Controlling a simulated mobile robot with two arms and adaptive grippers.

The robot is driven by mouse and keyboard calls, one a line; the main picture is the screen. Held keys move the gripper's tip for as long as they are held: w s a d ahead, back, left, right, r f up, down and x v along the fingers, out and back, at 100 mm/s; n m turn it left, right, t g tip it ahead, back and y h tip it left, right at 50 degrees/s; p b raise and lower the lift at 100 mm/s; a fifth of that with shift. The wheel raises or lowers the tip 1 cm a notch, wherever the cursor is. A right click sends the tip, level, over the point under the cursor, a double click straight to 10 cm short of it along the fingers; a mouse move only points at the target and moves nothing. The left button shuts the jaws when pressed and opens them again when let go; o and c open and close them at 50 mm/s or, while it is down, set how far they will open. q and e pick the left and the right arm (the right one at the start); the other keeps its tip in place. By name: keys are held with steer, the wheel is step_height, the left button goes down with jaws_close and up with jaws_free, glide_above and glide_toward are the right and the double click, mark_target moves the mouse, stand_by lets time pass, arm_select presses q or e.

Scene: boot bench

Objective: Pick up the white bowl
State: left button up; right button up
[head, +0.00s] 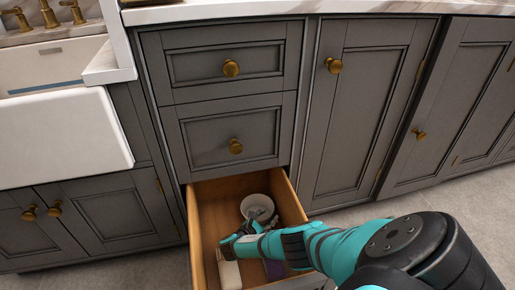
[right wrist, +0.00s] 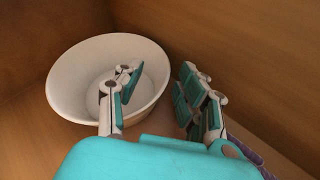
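The white bowl (head: 250,203) sits upright at the back of the open wooden drawer (head: 208,220). In the right wrist view the bowl (right wrist: 75,75) is at the upper left and looks empty apart from the finger over it. My right gripper (right wrist: 160,76) is open, with nothing held. One finger reaches over the inside of the bowl, and the other is outside it on the right, so the near right rim lies between them. I cannot tell whether either finger touches the bowl. In the head view my right gripper (head: 252,228) is inside the drawer. My left gripper is out of view.
A cream block-like item (head: 229,274) and a purple item (head: 274,269) lie nearer the drawer front, partly hidden by my right arm. The drawer walls stand close around the gripper. Two shut drawers (head: 228,135) are above, and a white sink (head: 60,140) is at left.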

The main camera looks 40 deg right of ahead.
steer(key=shift+x, duration=0.8)
jaws_close()
